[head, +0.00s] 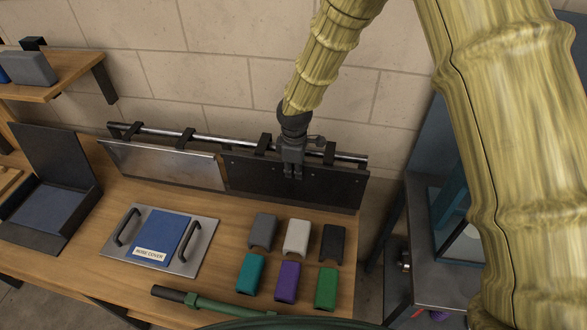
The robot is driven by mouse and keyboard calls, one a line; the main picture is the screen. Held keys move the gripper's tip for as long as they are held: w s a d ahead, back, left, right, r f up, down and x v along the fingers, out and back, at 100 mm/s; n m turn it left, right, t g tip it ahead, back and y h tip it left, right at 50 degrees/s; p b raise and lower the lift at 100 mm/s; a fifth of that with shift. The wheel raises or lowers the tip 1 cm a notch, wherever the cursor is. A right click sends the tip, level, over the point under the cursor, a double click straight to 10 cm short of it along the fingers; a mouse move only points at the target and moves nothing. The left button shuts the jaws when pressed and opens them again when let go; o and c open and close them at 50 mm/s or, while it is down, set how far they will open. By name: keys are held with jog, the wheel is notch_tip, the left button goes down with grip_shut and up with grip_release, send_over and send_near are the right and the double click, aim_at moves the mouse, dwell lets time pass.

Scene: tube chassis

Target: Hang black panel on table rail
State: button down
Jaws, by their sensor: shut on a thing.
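The black panel (270,181) stands upright at the back right of the wooden table, just below the metal rail (225,143). Two black hooks at the panel's top appear at the rail; I cannot tell whether they bear on it. My gripper (292,175) points down in front of the panel, shut on it near the middle of its upper part. The fingers and wrist hide part of the panel and the rail. A silver panel (165,165) stands to the left along the same rail, with black hooks at its top.
A metal plate (195,262) with two handles and a blue cover lies on the table (105,245). Several coloured blocks (287,280) stand in front of the black panel. A green-and-black tool (205,302) lies at the front. An open dark box (45,215) is left.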

jog(key=shift+f, duration=0.15)
jog(key=c, duration=1.3)
grip_release()
jog(key=shift+c, duration=0.2)
jog(key=r, duration=0.8)
jog(key=s+r, duration=0.1)
jog(key=r, duration=0.3)
